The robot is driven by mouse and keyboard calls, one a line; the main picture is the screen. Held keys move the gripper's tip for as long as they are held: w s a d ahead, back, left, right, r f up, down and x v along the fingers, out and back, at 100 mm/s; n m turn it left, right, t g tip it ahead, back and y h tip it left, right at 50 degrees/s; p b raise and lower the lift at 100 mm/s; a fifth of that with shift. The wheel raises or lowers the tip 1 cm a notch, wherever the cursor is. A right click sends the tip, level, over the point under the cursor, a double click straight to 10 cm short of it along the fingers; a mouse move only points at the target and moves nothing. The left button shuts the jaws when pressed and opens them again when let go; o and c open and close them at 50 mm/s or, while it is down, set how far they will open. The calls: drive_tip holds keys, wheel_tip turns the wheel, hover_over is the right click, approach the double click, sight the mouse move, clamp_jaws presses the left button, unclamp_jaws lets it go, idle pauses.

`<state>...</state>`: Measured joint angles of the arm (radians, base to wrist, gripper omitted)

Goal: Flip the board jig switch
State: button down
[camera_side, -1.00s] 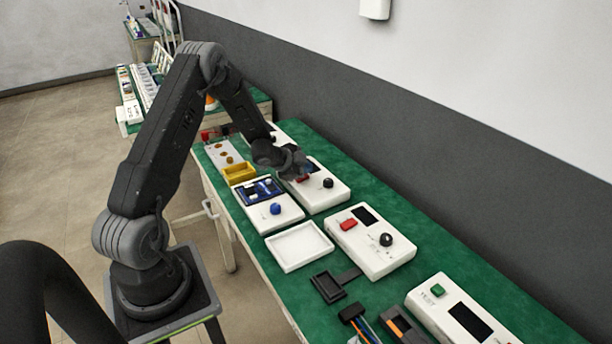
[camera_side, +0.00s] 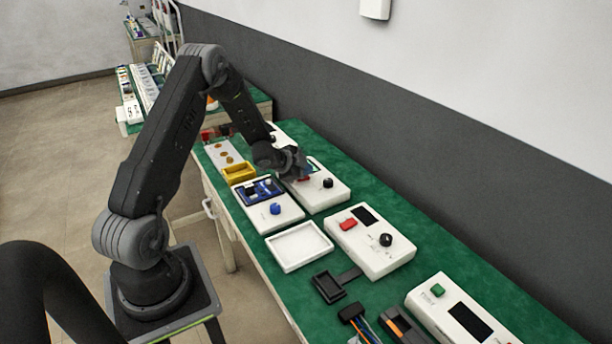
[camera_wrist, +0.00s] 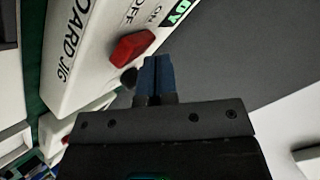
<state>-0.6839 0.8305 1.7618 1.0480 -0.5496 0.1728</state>
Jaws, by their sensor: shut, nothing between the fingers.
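The board jig is a white box (camera_wrist: 82,60) labelled BOARD JIG in the wrist view. Its red rocker switch (camera_wrist: 132,47) sits beside the ON and OFF marks, next to a lit green READY display (camera_wrist: 178,14). In the side view the box (camera_side: 325,195) lies under my gripper, with a bit of the red switch (camera_side: 303,179) showing. My gripper (camera_wrist: 155,74) is shut and empty, its blue fingertips close beside the switch in the picture. I cannot tell whether they touch it. In the side view my gripper (camera_side: 302,170) hides part of the display.
A white box with a blue knob (camera_side: 275,208) stands left of the jig, and a yellow bin (camera_side: 239,172) beyond it. Nearer are a white tray (camera_side: 300,246) and another white box with a red switch (camera_side: 370,255). The wall (camera_side: 450,160) runs behind the bench.

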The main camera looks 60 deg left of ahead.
drive_tip(key=shift+s+r, duration=0.15)
drive_tip(key=shift+r, duration=0.55)
drive_tip(key=shift+r, duration=0.1)
drive_tip(key=shift+s+r, duration=0.2)
drive_tip(key=shift+r, duration=1)
drive_tip(key=shift+s+r, duration=0.15)
drive_tip(key=shift+r, duration=1.05)
drive_tip(key=shift+w+d+r, duration=0.1)
drive_tip(key=shift+d+r, duration=0.05)
drive_tip(key=shift+r, duration=0.15)
drive_tip(key=s+d+r+n+g+y, duration=0.1)
drive_tip(key=s+d+r+n+y, duration=0.15)
drive_tip(key=d+r, duration=0.45)
drive_tip(key=s+d+r+n+g+y, duration=0.1)
drive_tip(key=s+d+r+n, duration=0.3)
drive_tip(key=r, duration=0.5)
drive_tip(key=s+d+r+g+h, duration=0.1)
drive_tip(key=s+d+h, duration=0.1)
drive_tip(key=s+d, duration=0.7)
drive_tip(key=s+d+r+n+g+h, duration=0.1)
drive_tip(key=s+d+r+g+h, duration=0.1)
drive_tip(key=s+d, duration=0.8)
drive_tip(key=shift+s, duration=0.3)
